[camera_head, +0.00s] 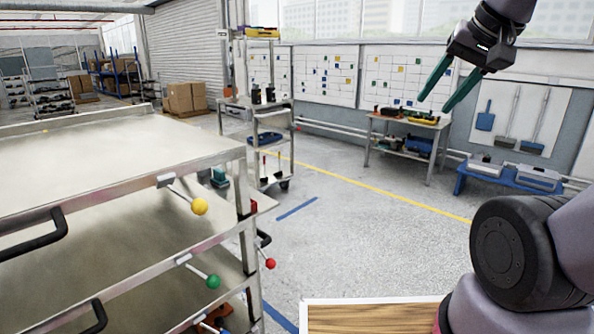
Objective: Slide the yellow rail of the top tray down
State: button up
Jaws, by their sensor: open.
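The top tray (100,150) is the upper metal shelf of a cart at the left. A thin rod ending in a yellow ball knob (200,207) sticks out from a small bracket (166,181) on its edge, slanting down to the right. No longer yellow rail shows on this tray; the yellow part seen is the ball. My gripper (435,102) is at the upper right, with its two teal fingers apart, pointing down-left. It is empty and well apart from the yellow knob.
Below the yellow knob are a green knob (213,282) and a red knob (270,264) on similar rods. Black handles (35,238) stick out at the cart's left. A wooden-topped surface (370,318) is at the bottom. Open floor (345,230) lies right of the cart.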

aim_at(257, 32)
jog(key=i, duration=2.8)
jog(key=i+l, duration=0.1)
jog(key=i, duration=0.65)
jog(key=i+u, duration=0.15)
jog(key=i, duration=0.65)
